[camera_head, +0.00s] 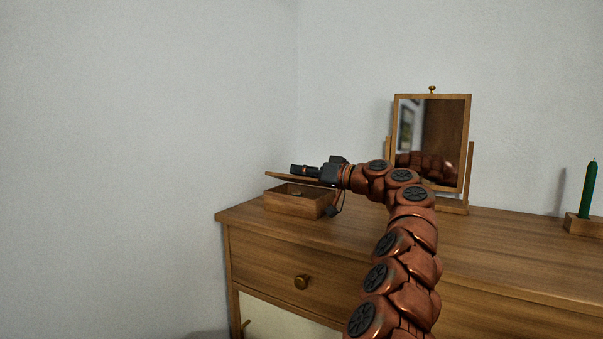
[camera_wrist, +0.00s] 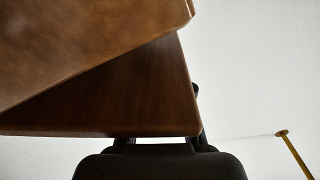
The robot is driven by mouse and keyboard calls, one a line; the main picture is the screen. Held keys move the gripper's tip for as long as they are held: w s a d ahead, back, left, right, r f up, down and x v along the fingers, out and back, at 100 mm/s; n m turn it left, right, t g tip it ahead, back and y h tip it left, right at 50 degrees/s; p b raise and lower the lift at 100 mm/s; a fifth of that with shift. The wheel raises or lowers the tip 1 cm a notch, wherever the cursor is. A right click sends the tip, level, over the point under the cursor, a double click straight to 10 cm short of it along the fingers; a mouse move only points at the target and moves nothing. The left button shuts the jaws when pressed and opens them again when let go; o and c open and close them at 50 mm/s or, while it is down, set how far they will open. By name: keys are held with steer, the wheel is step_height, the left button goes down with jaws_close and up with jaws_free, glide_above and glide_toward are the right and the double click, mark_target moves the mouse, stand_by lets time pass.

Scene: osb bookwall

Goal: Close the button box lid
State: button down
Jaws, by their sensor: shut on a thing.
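The button box (camera_head: 290,206) is a small wooden box near the left end of the dresser top. Its wooden lid (camera_head: 279,176) stands open above the box, tilted only slightly from level, with a gap that shows the dark inside. A small roundish thing lies inside, too small to make out. My gripper (camera_head: 304,170) reaches in from the right and is shut on the lid. In the wrist view the dark brown lid (camera_wrist: 130,100) runs down to my gripper (camera_wrist: 160,140); the fingertips are mostly hidden there.
The box stands on the wooden dresser (camera_head: 510,245), near its left edge. A framed tilting mirror (camera_head: 440,125) stands behind my arm. A green candle (camera_head: 588,190) in a wooden holder is at far right. The dresser top between mirror and candle is clear. Walls rise behind.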

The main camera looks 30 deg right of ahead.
steer(key=c, duration=1.1)
jaws_free()
steer(key=shift+o, duration=0.2)
steer(key=v, duration=1.2)
